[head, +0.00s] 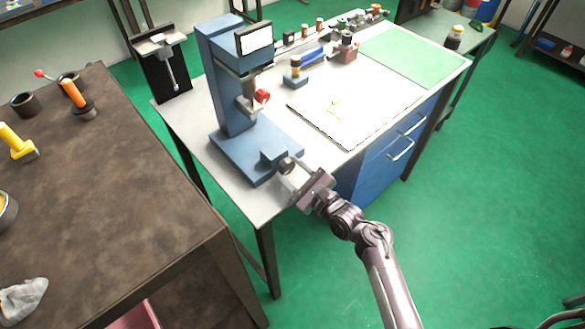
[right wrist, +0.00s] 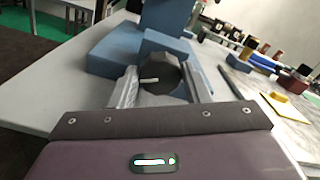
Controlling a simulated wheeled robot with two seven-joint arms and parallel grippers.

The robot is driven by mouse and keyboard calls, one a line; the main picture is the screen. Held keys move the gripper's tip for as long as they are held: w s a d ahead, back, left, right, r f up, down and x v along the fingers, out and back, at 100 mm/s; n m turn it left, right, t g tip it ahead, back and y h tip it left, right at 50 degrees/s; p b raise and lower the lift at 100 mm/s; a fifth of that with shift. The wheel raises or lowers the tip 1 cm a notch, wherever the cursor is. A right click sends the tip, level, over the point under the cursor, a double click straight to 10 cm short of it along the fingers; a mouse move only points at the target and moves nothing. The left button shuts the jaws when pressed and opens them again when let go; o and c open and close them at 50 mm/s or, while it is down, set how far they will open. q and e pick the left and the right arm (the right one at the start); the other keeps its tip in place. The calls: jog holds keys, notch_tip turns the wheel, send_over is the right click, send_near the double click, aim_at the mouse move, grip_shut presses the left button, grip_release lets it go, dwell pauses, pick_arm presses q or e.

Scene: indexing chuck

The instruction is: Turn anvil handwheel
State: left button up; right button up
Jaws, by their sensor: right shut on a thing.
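A blue bench machine (head: 222,80) with a screen stands on the light grey workbench. The anvil handwheel is a small dark disc (head: 287,163) at the front of the machine's base. In the right wrist view the dark handwheel (right wrist: 160,82) shows with a short pale stub sticking out to the left. My right gripper (head: 289,178) is at the handwheel, one finger on each side of it, shut on it. The fingers hide parts of the wheel's rim. My left gripper is not in view.
A white panel (head: 345,115) and a green mat (head: 410,55) lie on the workbench. Small parts and a blue-handled tool (head: 310,56) sit near the back. A brown table (head: 110,190) with tools stands at left. Green floor at right is open.

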jog(key=shift+n+p, duration=0.65)
jog(key=shift+n, duration=1.55)
jog(key=o, duration=1)
jog(key=shift+a, duration=0.1)
jog(key=shift+c, duration=0.2)
jog(key=b+v, duration=0.1)
jog(key=v, duration=0.7)
